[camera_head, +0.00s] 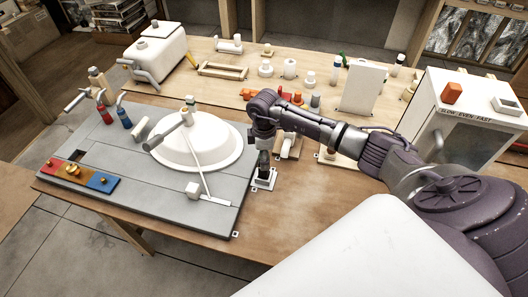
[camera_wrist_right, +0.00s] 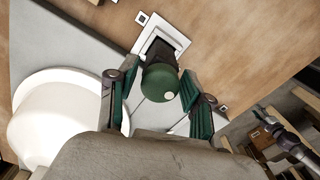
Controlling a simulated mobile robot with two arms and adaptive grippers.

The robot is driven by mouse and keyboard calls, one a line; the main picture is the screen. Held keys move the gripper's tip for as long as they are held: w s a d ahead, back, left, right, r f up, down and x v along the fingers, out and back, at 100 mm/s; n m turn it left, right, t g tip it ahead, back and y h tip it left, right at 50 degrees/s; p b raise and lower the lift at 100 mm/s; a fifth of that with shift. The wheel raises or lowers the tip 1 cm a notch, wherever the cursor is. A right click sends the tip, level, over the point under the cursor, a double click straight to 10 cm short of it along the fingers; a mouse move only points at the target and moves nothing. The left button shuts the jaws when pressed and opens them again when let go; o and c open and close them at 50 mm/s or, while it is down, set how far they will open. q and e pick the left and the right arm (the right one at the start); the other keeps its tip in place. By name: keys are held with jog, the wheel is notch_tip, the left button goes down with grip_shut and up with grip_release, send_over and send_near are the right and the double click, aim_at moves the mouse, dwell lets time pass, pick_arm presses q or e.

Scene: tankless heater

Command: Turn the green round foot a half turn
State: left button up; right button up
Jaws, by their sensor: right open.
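The green round foot (camera_wrist_right: 160,82) is a dark green knob with a pale dot on its top. It stands on a dark post in a square white-edged plate (camera_wrist_right: 181,38). My right gripper (camera_wrist_right: 155,92) is open, with one green-padded finger on each side of the foot; contact cannot be told. In the head view my right gripper (camera_head: 263,158) points down above the same small plate (camera_head: 265,184), beside the grey board, and hides most of the foot. My left gripper is not seen.
A large white dome (camera_head: 197,150) stands on the grey board (camera_head: 150,195), just left of my right gripper. Loose parts and a white upright block (camera_head: 362,88) stand behind my right arm. A white box (camera_head: 470,110) is at the right. Bare wood lies in front of the plate.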

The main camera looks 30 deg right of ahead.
jog(key=m, duration=0.1)
jog(key=m+p, duration=0.1)
jog(key=shift+r+m, duration=0.3)
jog(key=shift+m, duration=0.1)
jog(key=shift+f+m, duration=0.1)
jog(key=shift+m, duration=0.3)
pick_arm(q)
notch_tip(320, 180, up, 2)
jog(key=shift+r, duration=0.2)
pick_arm(e)
jog(key=shift+f, duration=0.1)
pick_arm(q)
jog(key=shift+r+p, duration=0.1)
jog(key=shift+p, duration=0.2)
pick_arm(e)
jog(key=m+p, duration=0.2)
jog(key=p, duration=0.1)
jog(key=m+p, duration=0.3)
jog(key=p, duration=0.1)
jog(key=shift+s+a+r, duration=0.15)
jog(key=shift+r, duration=0.05)
jog(key=shift+f+m+b, duration=0.25)
jog(key=shift+m+b, duration=0.05)
jog(key=shift+b, duration=0.15)
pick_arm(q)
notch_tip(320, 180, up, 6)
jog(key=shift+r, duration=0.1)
pick_arm(e)
jog(key=shift+d+m, duration=0.2)
jog(key=shift+m, duration=0.1)
